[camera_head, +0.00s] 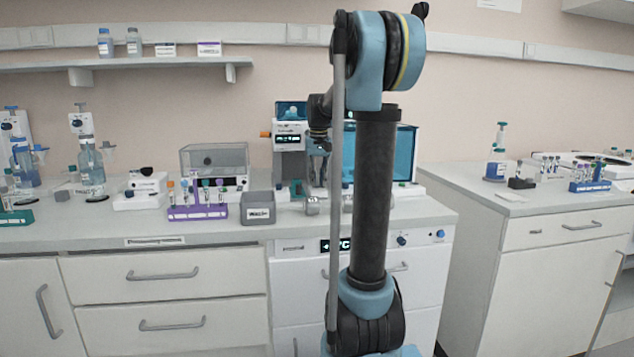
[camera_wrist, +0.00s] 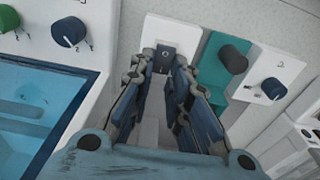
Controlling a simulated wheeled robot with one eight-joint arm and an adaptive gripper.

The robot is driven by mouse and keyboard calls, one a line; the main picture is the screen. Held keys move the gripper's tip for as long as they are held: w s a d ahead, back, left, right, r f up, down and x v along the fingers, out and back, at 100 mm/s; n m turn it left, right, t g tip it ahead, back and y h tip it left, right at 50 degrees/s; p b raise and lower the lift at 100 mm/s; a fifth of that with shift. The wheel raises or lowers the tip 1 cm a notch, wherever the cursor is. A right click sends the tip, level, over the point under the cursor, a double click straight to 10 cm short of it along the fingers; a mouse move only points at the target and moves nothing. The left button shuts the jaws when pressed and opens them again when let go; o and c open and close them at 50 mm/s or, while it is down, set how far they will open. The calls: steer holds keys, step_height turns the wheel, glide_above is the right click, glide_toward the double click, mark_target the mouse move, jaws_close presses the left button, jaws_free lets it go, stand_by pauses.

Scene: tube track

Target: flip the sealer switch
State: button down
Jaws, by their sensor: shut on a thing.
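In the wrist view, a small dark switch (camera_wrist: 165,53) with a pale round mark sits on a white panel (camera_wrist: 157,29). It looks like the sealer switch. My gripper (camera_wrist: 164,64) has its fingertips on either side of the switch and is shut on it. The switch's lower part is hidden between the fingers, so I cannot tell its position. In the head view, the sealer (camera_head: 289,137), a white unit with a small display, stands on the counter behind my arm. My arm partly covers it, and the fingertips are hard to make out there.
In the wrist view, a dark knob (camera_wrist: 233,59) on a teal panel and a blue knob (camera_wrist: 273,88) are close on the right. A blue-windowed unit (camera_wrist: 40,115) is on the left. A purple tube rack (camera_head: 198,212) and grey bin (camera_head: 258,209) stand on the counter.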

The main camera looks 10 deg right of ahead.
steer(key=shift+s, duration=0.1)
stand_by(0.3)
steer(key=c, duration=1.5)
jaws_free()
steer(key=shift+r, duration=0.15)
steer(key=r, duration=0.7)
steer(key=s+r, duration=0.1)
steer(key=r, duration=0.3)
steer(key=shift+s+r, duration=0.1)
steer(key=shift+r, duration=0.2)
